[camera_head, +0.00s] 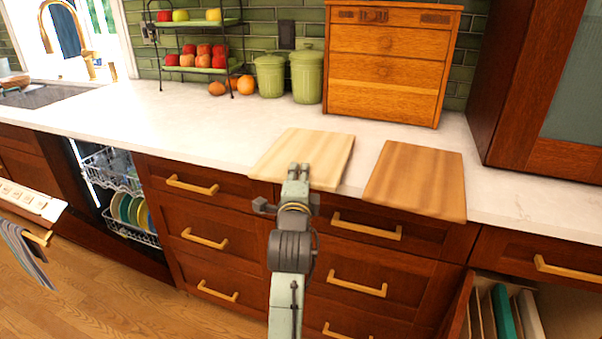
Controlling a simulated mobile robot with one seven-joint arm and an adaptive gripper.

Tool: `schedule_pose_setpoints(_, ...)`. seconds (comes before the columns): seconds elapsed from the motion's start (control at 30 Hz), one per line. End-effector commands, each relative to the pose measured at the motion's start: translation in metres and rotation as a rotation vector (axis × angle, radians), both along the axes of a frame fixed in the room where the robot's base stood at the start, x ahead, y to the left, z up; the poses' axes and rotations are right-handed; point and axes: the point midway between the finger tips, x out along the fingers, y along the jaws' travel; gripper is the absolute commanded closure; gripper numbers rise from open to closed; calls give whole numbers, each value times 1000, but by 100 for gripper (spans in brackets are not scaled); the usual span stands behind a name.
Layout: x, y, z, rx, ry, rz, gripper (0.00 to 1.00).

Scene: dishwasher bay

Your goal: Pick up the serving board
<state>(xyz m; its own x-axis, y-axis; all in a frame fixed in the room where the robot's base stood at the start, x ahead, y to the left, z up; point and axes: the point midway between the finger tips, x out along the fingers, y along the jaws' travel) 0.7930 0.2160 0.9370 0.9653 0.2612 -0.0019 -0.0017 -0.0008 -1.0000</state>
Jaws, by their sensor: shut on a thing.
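Two flat wooden boards lie side by side at the front of the white counter. The pale board (316,150) is on the left and the browner board (418,178) is on the right, its near edge reaching past the counter's front edge. I cannot tell from looks alone which is called the serving board. My gripper (298,170) is at the near edge of the pale board, shut on it. My wrist hides part of that edge and the fingertips' contact. The pale board looks flat, at about counter height; any lift cannot be told.
A wooden drawer chest (390,62), green canisters (307,76) and a tiered fruit stand (203,45) stand at the back. Below left, the dishwasher (118,195) is open with plates inside. At lower right, an open cabinet (565,312) holds upright boards. The counter's left part is clear.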

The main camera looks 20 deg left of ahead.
Motion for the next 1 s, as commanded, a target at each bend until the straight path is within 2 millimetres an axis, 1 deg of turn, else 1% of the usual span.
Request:
schedule_pose_setpoints(0.03, 0, 0, 6, 3, -8, 0, 100)
schedule_pose_setpoints(0.13, -1, 0, 14, 5, -9, 0, 100)
schedule_pose_setpoints(0.3, -1, -1, 34, 5, -11, -1, 100)
schedule_pose_setpoints(0.33, -5, 1, 34, 4, -10, 1, 100)
schedule_pose_setpoints(0.47, -32, 6, 34, 4, -9, 4, 100)
schedule_pose_setpoints(0.8, -117, 19, 42, 6, -11, 6, 100)
schedule_pose_setpoints(0.87, -131, 21, 44, 6, -11, 5, 100)
schedule_pose_setpoints(0.9, -138, 22, 43, 8, -9, 4, 100)
schedule_pose_setpoints(0.93, -137, 21, 39, 8, -10, 0, 100)
schedule_pose_setpoints(1.0, -139, 23, 40, 8, -10, -1, 100)
